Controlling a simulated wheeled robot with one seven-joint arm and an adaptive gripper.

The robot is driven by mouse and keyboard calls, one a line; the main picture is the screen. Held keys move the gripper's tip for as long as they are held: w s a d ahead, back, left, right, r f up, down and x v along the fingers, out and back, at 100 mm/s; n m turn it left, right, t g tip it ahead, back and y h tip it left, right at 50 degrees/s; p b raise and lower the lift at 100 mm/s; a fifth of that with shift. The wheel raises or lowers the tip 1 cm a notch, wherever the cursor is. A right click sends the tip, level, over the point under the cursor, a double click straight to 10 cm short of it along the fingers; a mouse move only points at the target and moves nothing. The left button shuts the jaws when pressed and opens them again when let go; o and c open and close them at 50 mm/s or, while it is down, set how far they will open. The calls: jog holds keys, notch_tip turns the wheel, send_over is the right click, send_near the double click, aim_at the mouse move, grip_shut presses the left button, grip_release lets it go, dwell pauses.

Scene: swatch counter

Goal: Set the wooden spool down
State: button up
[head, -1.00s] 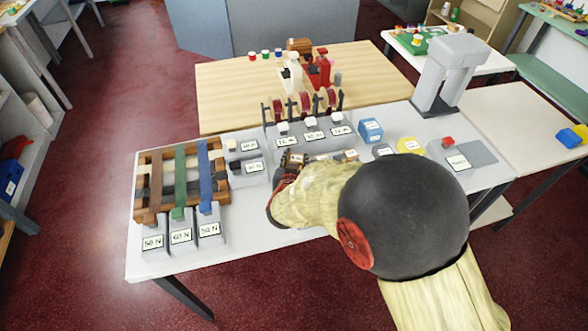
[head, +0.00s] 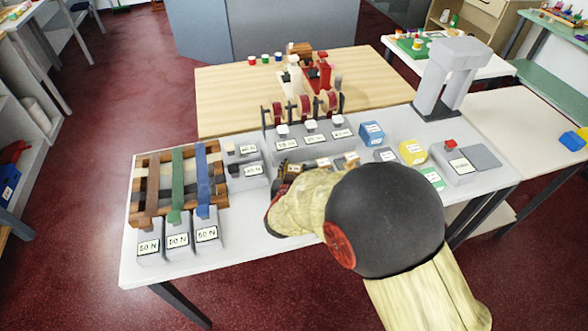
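My gripper (head: 280,192) is low over the front middle of the white counter (head: 262,255). It is mostly hidden behind my own pale yellow arm and dark round joint. Its fingertips and whatever may be between them do not show clearly. I cannot make out the wooden spool for certain. Small brownish pieces show just beyond my gripper, too small and covered to identify. A rack (head: 305,108) with several dark red reels stands at the back of the counter.
At the left, a wooden frame (head: 150,170) holds coloured straps above grey blocks labelled 50 N (head: 178,240). To the right are a blue box (head: 371,133), a yellow block (head: 411,151), a green label (head: 432,178) and a grey press (head: 447,75).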

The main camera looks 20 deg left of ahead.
jog(key=o, duration=0.3)
jog(key=shift+r, duration=0.1)
jog(key=shift+s+r, duration=0.1)
jog(key=shift+r, duration=0.05)
jog(key=p+v, duration=0.4)
jog(key=v, duration=0.7)
jog(key=shift+s+d+r, duration=0.1)
jog(key=shift+s, duration=0.3)
